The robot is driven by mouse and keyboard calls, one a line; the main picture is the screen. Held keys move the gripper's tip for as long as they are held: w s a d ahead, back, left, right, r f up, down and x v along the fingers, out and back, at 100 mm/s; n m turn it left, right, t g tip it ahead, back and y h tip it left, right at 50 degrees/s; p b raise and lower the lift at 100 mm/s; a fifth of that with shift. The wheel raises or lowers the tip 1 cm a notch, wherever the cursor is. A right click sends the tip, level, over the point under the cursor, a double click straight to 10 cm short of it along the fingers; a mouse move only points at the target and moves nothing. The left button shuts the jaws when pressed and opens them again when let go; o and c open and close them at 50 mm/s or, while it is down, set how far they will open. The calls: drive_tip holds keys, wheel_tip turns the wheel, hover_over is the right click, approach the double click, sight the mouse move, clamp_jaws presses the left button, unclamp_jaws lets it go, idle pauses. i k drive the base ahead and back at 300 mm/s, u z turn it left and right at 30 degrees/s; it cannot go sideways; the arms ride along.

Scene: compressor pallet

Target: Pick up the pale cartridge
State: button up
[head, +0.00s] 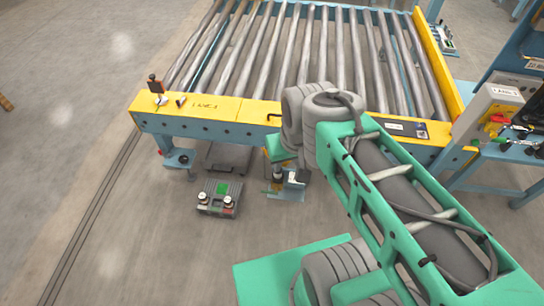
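I cannot single out the pale cartridge with certainty. Two small pale-topped cylinders sit on a low grey unit on the floor, a left one (203,197) and a right one (228,201). Another small whitish round piece (161,100) lies on the yellow front beam, beside a dark upright part. My green and grey arm reaches from the lower right to the conveyor's front edge. My gripper seems to be below the wrist, around the small dark and pale parts (292,177) there. Its fingers cannot be made out, and my wrist hides part of that area.
A roller conveyor (297,50) with a yellow front beam (218,110) spans the back. The low grey unit (216,188) has a green patch on top. A blue workbench (515,155) with boxes and tools stands at right. The floor at left is mostly clear.

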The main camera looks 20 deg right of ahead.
sight(278, 175)
drive_tip(key=z, duration=0.55)
drive_tip(key=i, duration=0.5)
drive_tip(key=u, duration=2.45)
